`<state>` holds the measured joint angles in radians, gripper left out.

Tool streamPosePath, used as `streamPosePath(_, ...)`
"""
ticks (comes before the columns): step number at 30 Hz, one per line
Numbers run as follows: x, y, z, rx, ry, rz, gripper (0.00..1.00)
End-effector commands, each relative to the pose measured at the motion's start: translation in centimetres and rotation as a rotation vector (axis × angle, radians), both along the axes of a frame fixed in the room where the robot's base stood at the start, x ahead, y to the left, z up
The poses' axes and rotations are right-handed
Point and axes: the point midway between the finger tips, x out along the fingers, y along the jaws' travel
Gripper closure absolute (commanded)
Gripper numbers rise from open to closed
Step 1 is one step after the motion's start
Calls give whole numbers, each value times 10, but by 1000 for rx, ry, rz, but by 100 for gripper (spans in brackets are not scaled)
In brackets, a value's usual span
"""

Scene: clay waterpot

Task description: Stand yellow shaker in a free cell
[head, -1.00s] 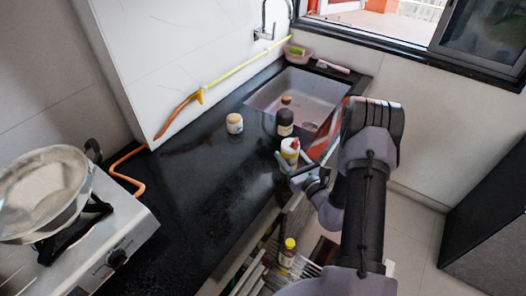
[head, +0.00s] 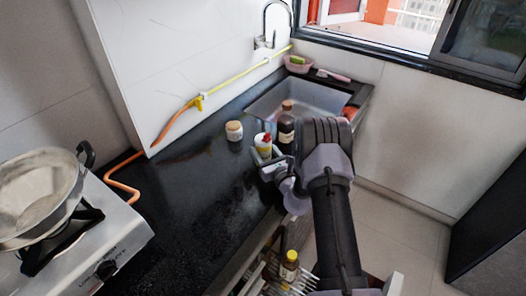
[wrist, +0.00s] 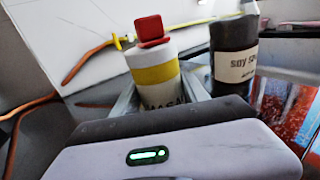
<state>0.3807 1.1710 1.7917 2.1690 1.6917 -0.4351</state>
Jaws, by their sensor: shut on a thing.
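The yellow shaker (wrist: 157,76), white with a yellow band and a red cap, stands upright between my gripper's fingers in the wrist view. In the head view the shaker (head: 263,143) is over the dark counter, left of the soy sauce bottle. My gripper (head: 266,157) is shut on it around its lower body, which is partly hidden. I cannot tell whether its base touches the counter. A pull-out rack (head: 262,272) below the counter edge holds a yellow-capped bottle (head: 289,267); my arm hides part of the rack, and its cells are unclear.
The dark soy sauce bottle (wrist: 234,55) stands close right of the shaker. A white jar (head: 234,131) with a tan lid stands left on the counter (head: 190,185). The sink (head: 315,95) is behind, the stove with a pan (head: 40,195) at left. The counter's middle is clear.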

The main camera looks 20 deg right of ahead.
Motion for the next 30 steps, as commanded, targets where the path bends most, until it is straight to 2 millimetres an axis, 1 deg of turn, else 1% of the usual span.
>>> streamPosePath(2, 0, 0, -4, 0, 0, 0, 93)
streamPosePath(3, 0, 0, -4, 0, 0, 0, 46)
streamPosePath(5, 0, 0, -3, 0, 0, 0, 34)
streamPosePath(6, 0, 0, -3, 0, 0, 0, 27)
streamPosePath(17, -2, 0, -3, 0, 1, -1, 26)
streamPosePath(20, -18, -2, -2, 1, 3, -1, 26)
streamPosePath(24, -55, -10, -4, 4, 5, -5, 26)
streamPosePath(30, -108, -13, -6, 4, 3, -4, 26)
